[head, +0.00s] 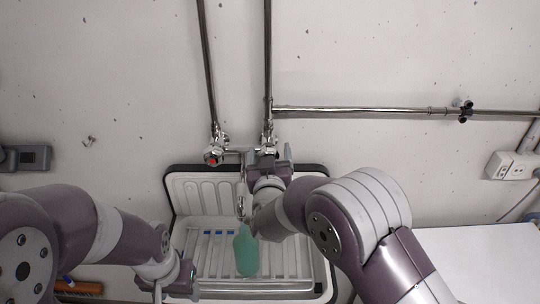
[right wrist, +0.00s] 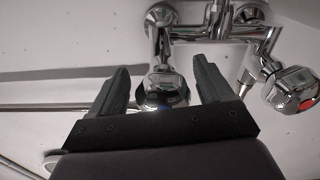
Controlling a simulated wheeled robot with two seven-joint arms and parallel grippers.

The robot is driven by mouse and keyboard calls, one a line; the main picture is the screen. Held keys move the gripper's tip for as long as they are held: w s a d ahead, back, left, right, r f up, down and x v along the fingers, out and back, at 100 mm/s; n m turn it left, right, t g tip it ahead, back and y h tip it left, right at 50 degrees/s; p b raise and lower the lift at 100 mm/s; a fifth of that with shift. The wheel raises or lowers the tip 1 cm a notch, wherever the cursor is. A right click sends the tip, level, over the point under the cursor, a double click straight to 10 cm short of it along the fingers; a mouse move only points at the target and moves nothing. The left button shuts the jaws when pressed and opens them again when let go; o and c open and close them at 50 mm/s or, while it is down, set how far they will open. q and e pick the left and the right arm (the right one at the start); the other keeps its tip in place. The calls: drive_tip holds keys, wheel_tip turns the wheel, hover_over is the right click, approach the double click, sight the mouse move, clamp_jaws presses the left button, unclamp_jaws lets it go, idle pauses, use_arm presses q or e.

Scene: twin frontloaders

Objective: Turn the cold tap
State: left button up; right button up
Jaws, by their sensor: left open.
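The cold tap is the chrome knob with a small blue mark (right wrist: 162,92) in the right wrist view. In the head view its chrome body (head: 268,142) shows at the foot of the right vertical pipe, partly hidden by my right gripper. My right gripper (head: 270,160) is at this tap. In the right wrist view its two dark fingers (right wrist: 161,72) stand apart, one on each side of the knob; I cannot tell whether they touch it. My left gripper (head: 176,284) is open, low at the left edge of the sink, away from the taps.
The red-marked tap (head: 213,157) is just left; it also shows in the right wrist view (right wrist: 292,90). Below is a white sink (head: 190,190) with a green bottle (head: 245,252). A brush (head: 80,287) lies lower left. A horizontal pipe (head: 350,110) runs right along the wall.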

drive_tip(key=s+b, duration=0.3)
drive_tip(key=s, duration=1)
drive_tip(key=shift+b, duration=0.35)
drive_tip(key=shift+d, duration=0.1)
drive_tip(key=shift+n, duration=0.4)
drive_tip(key=w+p, duration=0.1)
drive_tip(key=w, duration=0.3)
drive_tip(key=w+p, duration=0.1)
drive_tip(key=w, duration=0.3)
drive_tip(key=w+r+p, duration=0.1)
drive_tip(key=w+p, duration=0.1)
drive_tip(key=w, duration=0.2)
drive_tip(key=shift+w, duration=0.15)
drive_tip(key=shift+w+a, duration=0.2)
drive_tip(key=shift+w, duration=0.55)
